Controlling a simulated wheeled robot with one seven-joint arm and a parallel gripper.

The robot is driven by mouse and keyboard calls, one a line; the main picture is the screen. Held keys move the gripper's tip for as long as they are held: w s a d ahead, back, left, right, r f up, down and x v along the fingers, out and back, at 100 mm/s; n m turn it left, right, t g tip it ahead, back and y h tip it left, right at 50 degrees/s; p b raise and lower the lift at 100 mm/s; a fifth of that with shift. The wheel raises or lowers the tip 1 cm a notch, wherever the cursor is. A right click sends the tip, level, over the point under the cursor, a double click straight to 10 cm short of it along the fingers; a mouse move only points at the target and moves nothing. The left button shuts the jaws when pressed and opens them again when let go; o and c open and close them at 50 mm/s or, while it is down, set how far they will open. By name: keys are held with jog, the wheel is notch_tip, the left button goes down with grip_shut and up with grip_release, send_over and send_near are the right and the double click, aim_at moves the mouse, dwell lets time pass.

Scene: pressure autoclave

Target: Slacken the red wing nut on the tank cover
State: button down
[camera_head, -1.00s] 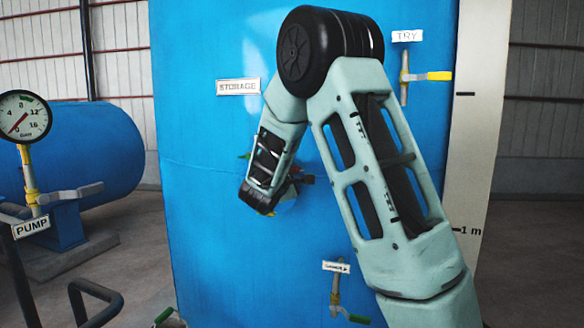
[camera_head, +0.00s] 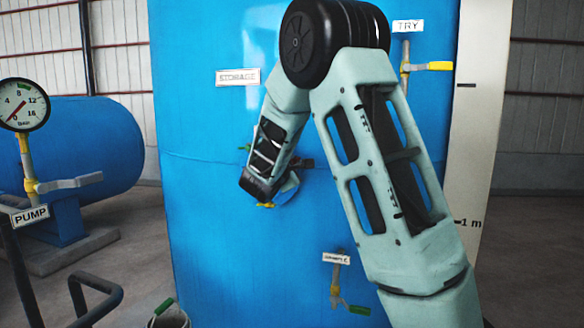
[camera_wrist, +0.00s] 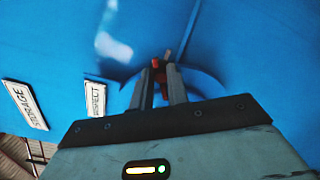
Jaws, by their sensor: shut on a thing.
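The red wing nut (camera_wrist: 161,76) shows in the wrist view between the two fingers of my gripper (camera_wrist: 163,78), which is shut on it. Part of the nut is hidden by the fingers. A rounded blue edge beside the fingers looks like the tank cover (camera_wrist: 207,88). In the head view my wrist hides the red nut and most of the cover; a small bit of the cover (camera_head: 288,188) shows beside it. A yellow piece (camera_head: 266,205) shows just below my wrist and a green tip (camera_head: 244,148) to its upper left.
The blue tank (camera_head: 205,210) fills the middle. A STORAGE sign (camera_head: 238,77) is on it, left of my arm. A TRY valve with a yellow handle (camera_head: 440,66) is at upper right. A green-handled valve (camera_head: 357,309) is low on the tank. A pump gauge (camera_head: 22,105) stands at left.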

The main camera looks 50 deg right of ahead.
jog(key=c, duration=1.4)
grip_release()
jog(key=shift+o, duration=0.2)
jog(key=b+v, duration=0.7)
jog(key=v, duration=1)
jog(key=shift+a, duration=0.2)
